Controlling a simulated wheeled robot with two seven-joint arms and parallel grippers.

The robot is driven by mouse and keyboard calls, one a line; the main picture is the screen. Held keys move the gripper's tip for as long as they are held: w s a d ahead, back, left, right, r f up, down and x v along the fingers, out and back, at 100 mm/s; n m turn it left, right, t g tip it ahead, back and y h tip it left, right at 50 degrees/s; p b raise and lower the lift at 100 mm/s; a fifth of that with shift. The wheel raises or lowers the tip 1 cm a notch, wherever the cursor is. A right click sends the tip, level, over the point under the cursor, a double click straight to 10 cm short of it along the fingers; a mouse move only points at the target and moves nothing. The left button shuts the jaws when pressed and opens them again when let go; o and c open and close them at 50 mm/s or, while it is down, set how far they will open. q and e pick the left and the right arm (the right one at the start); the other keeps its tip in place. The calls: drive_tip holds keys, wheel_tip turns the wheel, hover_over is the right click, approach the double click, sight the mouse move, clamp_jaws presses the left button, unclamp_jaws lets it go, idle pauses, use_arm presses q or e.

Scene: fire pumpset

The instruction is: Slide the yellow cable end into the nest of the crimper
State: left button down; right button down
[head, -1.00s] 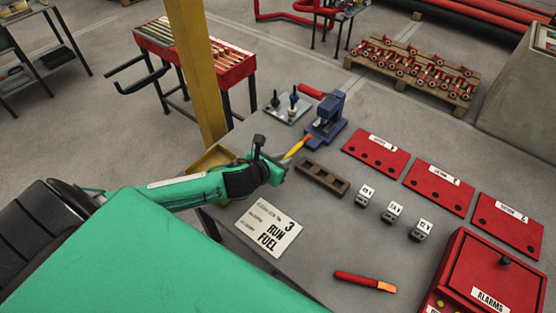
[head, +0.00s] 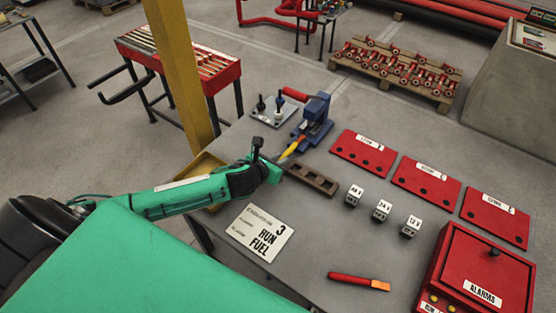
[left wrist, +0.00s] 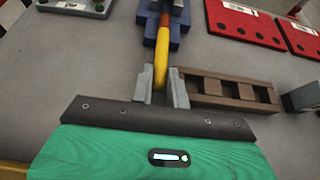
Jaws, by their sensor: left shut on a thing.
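The blue crimper (head: 316,120) with a red handle (head: 295,94) stands at the back of the grey table in the head view. My left gripper (head: 279,168) is shut on the yellow cable (head: 289,151), in front of the crimper. In the left wrist view the cable (left wrist: 161,60) runs up from between the fingers (left wrist: 161,90). Its orange-red far part (left wrist: 163,30) reaches the front of the crimper (left wrist: 152,22) and overlaps it in the picture. I cannot tell how deep the end sits in the nest. My right gripper is not in view.
A brown slotted block (head: 311,180) lies just right of my left gripper. Small labelled blocks (head: 382,210), red panels (head: 426,180) and a red-orange tool (head: 358,281) lie farther right. A plate with black knobs (head: 272,111) is left of the crimper. A yellow post (head: 178,70) rises behind.

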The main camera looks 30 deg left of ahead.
sight(291, 148)
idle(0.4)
use_arm(q)
drive_tip(key=shift+p, duration=0.35)
drive_tip(key=shift+w, duration=0.1)
idle(0.3)
drive_tip(key=shift+w+d+p, duration=0.2)
drive_tip(key=shift+w+p, duration=0.2)
drive_tip(key=shift+w, duration=1.05)
drive_tip(key=shift+w+d+p, duration=0.2)
drive_tip(key=shift+w+p, duration=0.15)
drive_tip(key=shift+w, duration=1.1)
drive_tip(key=c, duration=1.3)
unclamp_jaws()
drive_tip(key=shift+s, duration=0.1)
drive_tip(key=b+v, duration=0.1)
drive_tip(key=v, duration=1.2)
drive_tip(key=shift+s, duration=0.3)
